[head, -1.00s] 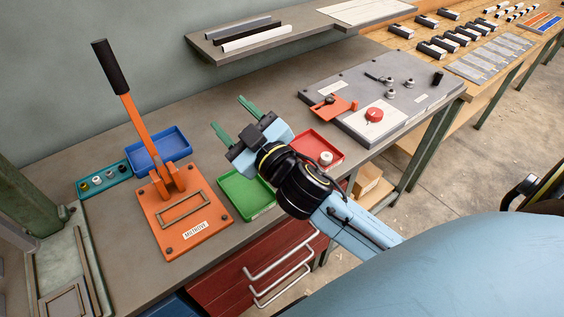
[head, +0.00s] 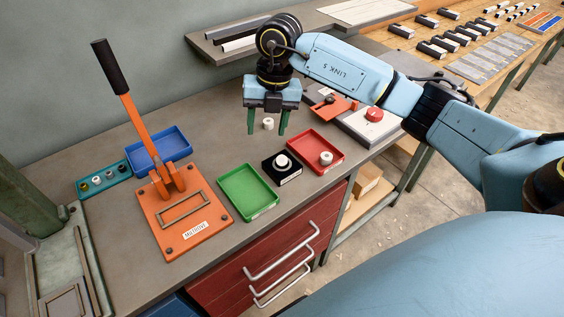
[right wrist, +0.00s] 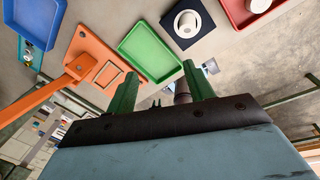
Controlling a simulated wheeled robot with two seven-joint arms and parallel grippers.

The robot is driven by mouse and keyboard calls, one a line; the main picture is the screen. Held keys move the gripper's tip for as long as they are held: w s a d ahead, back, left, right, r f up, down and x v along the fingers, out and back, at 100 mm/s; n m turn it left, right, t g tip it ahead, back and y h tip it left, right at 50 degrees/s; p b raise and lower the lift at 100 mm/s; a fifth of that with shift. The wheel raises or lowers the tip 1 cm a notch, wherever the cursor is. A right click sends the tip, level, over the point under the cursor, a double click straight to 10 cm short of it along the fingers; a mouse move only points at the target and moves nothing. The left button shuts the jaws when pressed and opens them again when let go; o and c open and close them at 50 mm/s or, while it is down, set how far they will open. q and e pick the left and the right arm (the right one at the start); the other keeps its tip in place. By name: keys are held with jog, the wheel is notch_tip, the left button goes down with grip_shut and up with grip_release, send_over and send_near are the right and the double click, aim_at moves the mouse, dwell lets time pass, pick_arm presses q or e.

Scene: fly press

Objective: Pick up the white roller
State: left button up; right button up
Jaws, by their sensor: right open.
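A small white roller (head: 268,124) shows between the fingers of my right gripper (head: 266,133) in the head view, with gaps on both sides. The gripper is open and points down over the bench; I cannot tell whether the roller lies between the fingers or behind them. Another white roller-like piece (head: 282,160) sits on a black block (head: 289,176), and one more (head: 326,158) lies in the red tray (head: 309,164). In the right wrist view the green fingers (right wrist: 160,68) are apart, and the block's white piece (right wrist: 188,20) is beyond them. My left gripper is out of view.
The green tray (head: 247,194) and orange press (head: 187,222) with its tall lever stand to the left. Blue tray (head: 158,145) and teal holder (head: 103,178) are behind. A grey fixture plate (head: 365,128) is to the right, partly hidden by my arm. A shelf (head: 207,50) overhangs the back.

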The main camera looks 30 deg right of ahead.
jog(key=d+m+h, duration=0.1)
jog(key=d+h, duration=0.1)
jog(key=d, duration=0.2)
send_over(282, 159)
jog(key=f, duration=0.6)
jog(key=shift+w+d, duration=0.15)
jog(key=shift+d, duration=0.05)
jog(key=shift+a+f+p, duration=0.2)
jog(key=shift+f+p, duration=0.4)
jog(key=shift+f, duration=2.5)
jog(key=c, duration=1.1)
jog(key=shift+r, duration=0.1)
jog(key=shift+c, duration=0.2)
